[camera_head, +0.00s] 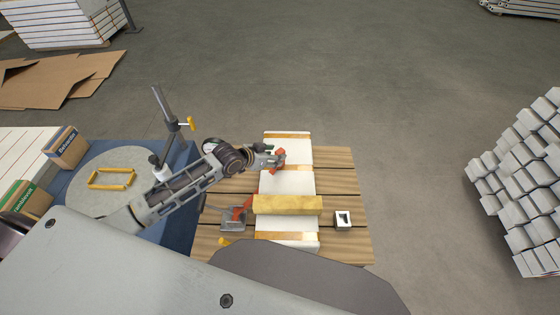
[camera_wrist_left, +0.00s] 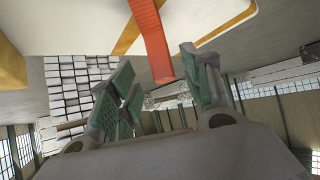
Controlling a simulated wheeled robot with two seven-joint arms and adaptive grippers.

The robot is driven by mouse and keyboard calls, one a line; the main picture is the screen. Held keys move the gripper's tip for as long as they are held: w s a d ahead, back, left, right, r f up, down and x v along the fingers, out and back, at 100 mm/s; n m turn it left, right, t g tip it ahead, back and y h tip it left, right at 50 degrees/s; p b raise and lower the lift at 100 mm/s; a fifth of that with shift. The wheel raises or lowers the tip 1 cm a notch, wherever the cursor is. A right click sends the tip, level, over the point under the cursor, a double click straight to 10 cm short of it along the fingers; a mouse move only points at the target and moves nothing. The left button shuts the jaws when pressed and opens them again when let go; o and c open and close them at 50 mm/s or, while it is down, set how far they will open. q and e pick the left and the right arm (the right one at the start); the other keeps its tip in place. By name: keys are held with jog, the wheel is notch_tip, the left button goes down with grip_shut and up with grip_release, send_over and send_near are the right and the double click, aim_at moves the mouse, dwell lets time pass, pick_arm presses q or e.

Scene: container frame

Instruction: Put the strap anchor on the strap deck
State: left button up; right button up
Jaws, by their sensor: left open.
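My left gripper (camera_head: 272,157) is open over the upper part of the white load on the slatted wooden deck (camera_head: 335,185). An orange-red strap piece (camera_head: 279,160) is at its fingertips. In the left wrist view the orange strap (camera_wrist_left: 152,38) runs down from the top, its end between the spread green-padded fingers (camera_wrist_left: 160,88); I cannot tell whether they touch it. A grey metal fitting (camera_head: 233,219) with orange-red strap beside it sits at the deck's left. A small square metal fitting (camera_head: 343,219) lies at its right. Which piece is the strap anchor is unclear. My right gripper is not seen.
A yellow bar (camera_head: 287,205) lies across the white load. Left of the deck is a blue bench with a round grey plate (camera_head: 105,178), a yellow frame (camera_head: 111,179) and a dark post (camera_head: 168,115). Grey blocks (camera_head: 525,190) are stacked far right. The floor between is clear.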

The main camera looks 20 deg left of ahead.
pick_arm(q)
jog(key=shift+x, duration=2.45)
jog(key=shift+a, duration=0.15)
grip_shut()
